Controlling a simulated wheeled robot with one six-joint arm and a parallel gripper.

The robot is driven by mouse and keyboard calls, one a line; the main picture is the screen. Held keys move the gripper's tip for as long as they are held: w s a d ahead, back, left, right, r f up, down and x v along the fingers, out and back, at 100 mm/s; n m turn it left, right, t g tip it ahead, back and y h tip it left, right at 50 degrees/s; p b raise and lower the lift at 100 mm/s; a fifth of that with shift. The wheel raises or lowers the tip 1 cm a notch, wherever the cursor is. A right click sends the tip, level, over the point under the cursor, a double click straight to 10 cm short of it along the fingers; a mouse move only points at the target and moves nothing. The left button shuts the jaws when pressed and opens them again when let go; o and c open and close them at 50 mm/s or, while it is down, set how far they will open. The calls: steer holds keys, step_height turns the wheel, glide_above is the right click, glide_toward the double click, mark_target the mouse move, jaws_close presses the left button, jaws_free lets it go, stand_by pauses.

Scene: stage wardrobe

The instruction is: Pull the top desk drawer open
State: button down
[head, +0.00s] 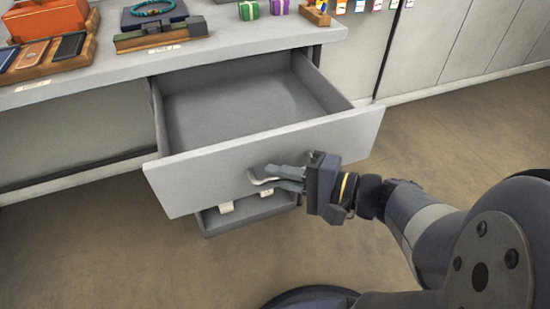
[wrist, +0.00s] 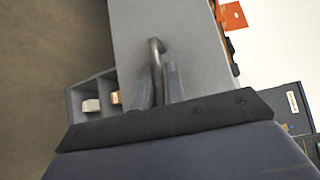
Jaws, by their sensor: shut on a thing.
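The top desk drawer (head: 270,152) stands pulled well out from under the desk top, and its grey inside looks empty. Its front panel faces me and carries a curved metal handle (head: 262,180). My gripper (head: 283,180) is at the handle, with its fingers closed around it. In the wrist view the handle (wrist: 156,62) stands between the two fingers (wrist: 158,88), against the grey drawer front (wrist: 190,40). The fingers hide part of the handle.
A lower drawer or compartment (head: 247,217) beneath holds small pale boxes (head: 226,207). The desk top (head: 225,43) bears an orange box (head: 47,19), a wooden tray with phone-like items (head: 45,55), a bracelet on a dark stand (head: 153,8) and small gift boxes (head: 249,10). The floor (head: 440,130) at right is clear.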

steer(key=shift+s, duration=0.15)
steer(key=c, duration=1.5)
jaws_free()
steer(key=shift+d, duration=0.15)
steer(key=p+v, duration=0.1)
steer(key=v, duration=0.9)
steer(key=shift+s+d+p, duration=0.2)
steer(key=shift+d+p, duration=0.05)
steer(key=shift+p, duration=0.05)
steer(key=shift+a, duration=0.1)
steer(key=shift+b+x, duration=0.8)
steer(key=shift+x, duration=4.45)
steer(key=shift+w, duration=0.1)
